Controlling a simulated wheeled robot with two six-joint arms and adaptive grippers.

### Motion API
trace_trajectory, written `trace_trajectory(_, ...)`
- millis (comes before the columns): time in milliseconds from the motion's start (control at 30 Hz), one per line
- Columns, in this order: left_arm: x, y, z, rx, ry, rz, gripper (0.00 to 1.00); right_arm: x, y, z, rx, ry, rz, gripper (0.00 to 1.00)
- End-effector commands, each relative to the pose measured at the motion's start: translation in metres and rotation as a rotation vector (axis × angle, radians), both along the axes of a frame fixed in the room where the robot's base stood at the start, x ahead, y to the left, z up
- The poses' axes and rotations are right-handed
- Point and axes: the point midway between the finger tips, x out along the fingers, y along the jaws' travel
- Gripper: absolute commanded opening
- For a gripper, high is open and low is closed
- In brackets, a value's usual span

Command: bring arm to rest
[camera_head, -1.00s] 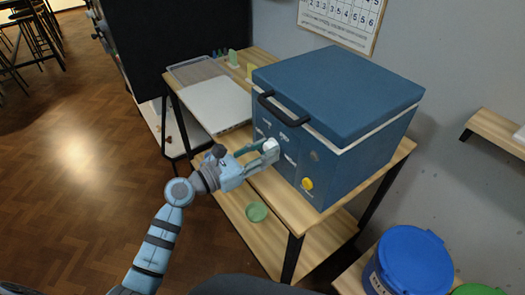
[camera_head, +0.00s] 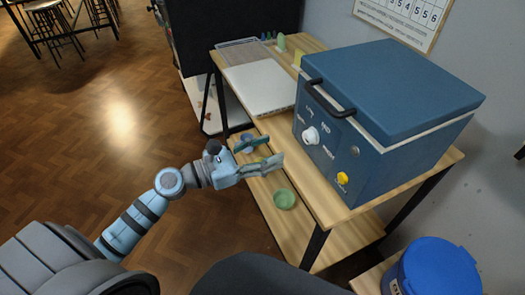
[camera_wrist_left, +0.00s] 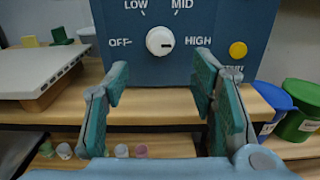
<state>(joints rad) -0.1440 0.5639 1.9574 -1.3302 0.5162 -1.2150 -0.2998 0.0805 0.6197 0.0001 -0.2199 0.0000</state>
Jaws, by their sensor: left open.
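My left gripper (camera_head: 264,153) is open and empty, in front of the shelf and to the left of the blue kiln (camera_head: 350,145). Its two green-padded fingers spread wide in the left wrist view (camera_wrist_left: 160,85), with nothing between them. The kiln's white knob (camera_head: 310,136) is apart from the fingers. In the left wrist view the knob (camera_wrist_left: 160,41) sits among the labels OFF, LOW, MID and HIGH. A dark mark on it lies on the side toward HIGH. My right gripper is not in view.
The kiln stands on a wooden shelf unit (camera_head: 330,212) beside a pale slab (camera_head: 260,88). A yellow button (camera_head: 342,178) is on its front. A green bowl (camera_head: 284,199) is on the lower shelf. A blue bucket (camera_head: 435,268) stands at right. Floor at left is clear.

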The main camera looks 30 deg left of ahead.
Motion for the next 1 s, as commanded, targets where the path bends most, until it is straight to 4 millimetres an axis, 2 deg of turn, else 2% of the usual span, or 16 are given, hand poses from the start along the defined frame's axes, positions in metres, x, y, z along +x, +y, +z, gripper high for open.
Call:
trace_trajectory(167,-0.013,0.011,0.000,0.000,0.002,0.001,0.51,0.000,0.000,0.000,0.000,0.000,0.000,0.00)
trace_trajectory(633,-0.013,0.011,0.000,-0.010,0.008,0.001,0.51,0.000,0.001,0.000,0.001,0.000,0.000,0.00)
trace_trajectory(733,-0.007,0.020,0.004,-0.160,0.100,0.043,0.51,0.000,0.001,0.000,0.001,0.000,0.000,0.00)
trace_trajectory(767,0.000,0.033,-0.002,-0.274,0.179,0.091,0.51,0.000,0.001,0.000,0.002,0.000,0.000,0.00)
trace_trajectory(867,0.022,0.096,-0.054,-0.706,0.455,0.316,0.51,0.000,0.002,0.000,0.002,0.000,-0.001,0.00)
trace_trajectory(933,0.022,0.144,-0.114,-1.050,0.632,0.518,0.51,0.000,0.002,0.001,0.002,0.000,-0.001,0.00)
trace_trajectory(967,0.016,0.162,-0.143,-1.194,0.696,0.610,0.51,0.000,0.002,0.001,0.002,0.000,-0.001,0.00)
trace_trajectory(1000,0.003,0.182,-0.182,-1.378,0.766,0.731,0.51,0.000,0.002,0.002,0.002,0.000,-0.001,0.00)
